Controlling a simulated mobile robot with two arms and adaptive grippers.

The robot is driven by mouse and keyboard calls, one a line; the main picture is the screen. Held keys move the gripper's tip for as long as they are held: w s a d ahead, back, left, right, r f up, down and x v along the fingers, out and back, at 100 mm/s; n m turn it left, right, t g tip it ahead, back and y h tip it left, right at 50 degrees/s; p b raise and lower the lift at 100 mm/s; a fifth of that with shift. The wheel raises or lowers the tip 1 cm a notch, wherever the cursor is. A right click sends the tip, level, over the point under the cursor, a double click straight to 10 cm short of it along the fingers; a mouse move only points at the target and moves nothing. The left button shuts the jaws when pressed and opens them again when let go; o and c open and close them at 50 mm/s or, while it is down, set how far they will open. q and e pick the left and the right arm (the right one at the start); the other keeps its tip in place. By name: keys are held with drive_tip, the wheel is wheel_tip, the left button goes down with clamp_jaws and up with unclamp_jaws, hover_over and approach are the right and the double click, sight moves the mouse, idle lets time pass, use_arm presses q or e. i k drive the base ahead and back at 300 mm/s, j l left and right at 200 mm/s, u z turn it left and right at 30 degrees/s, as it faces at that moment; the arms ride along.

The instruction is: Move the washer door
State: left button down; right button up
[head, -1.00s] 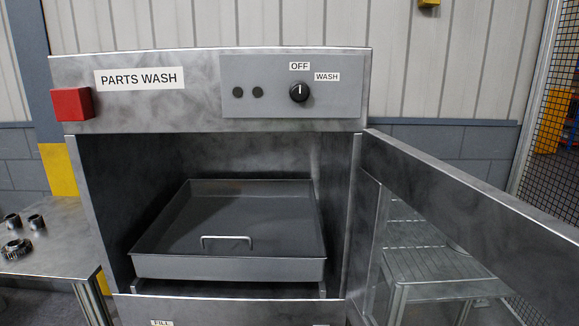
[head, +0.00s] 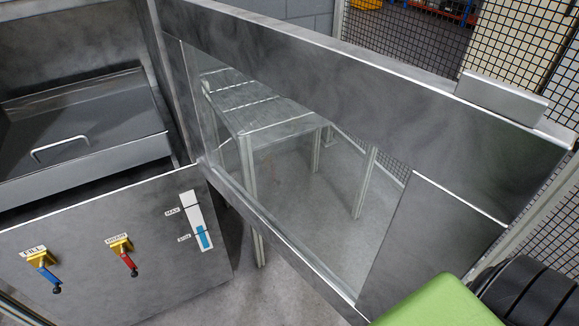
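The washer door (head: 340,75) stands wide open to the right of the wash cabinet. It is a grey metal frame with a clear window (head: 300,165). A metal bar or block (head: 505,95), perhaps the handle, sits at its far right top edge. The washer's opening is at the left, with a grey tray (head: 110,165) with a wire handle inside. Neither gripper's fingers are in view. A green and black part, probably of my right arm, shows at the bottom right, in front of the door's lower corner; I cannot tell whether they touch.
The washer's lower front panel (head: 120,235) carries a blue-handled fill valve (head: 43,265), a red-handled valve (head: 123,253) and a level gauge (head: 198,222). A metal table (head: 265,110) shows through the window. A mesh fence (head: 440,35) stands behind the door.

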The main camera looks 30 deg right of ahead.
sight(479, 148)
drive_tip(key=k+l+u, duration=0.25)
drive_tip(key=k+l, duration=0.2)
drive_tip(key=k+l+u, duration=0.3)
drive_tip(key=k+l, duration=0.15)
drive_tip(key=l+u, duration=0.4)
drive_tip(key=l, duration=1.1)
drive_tip(key=i+l, duration=0.15)
drive_tip(key=l+u, duration=0.05)
drive_tip(key=l, duration=0.05)
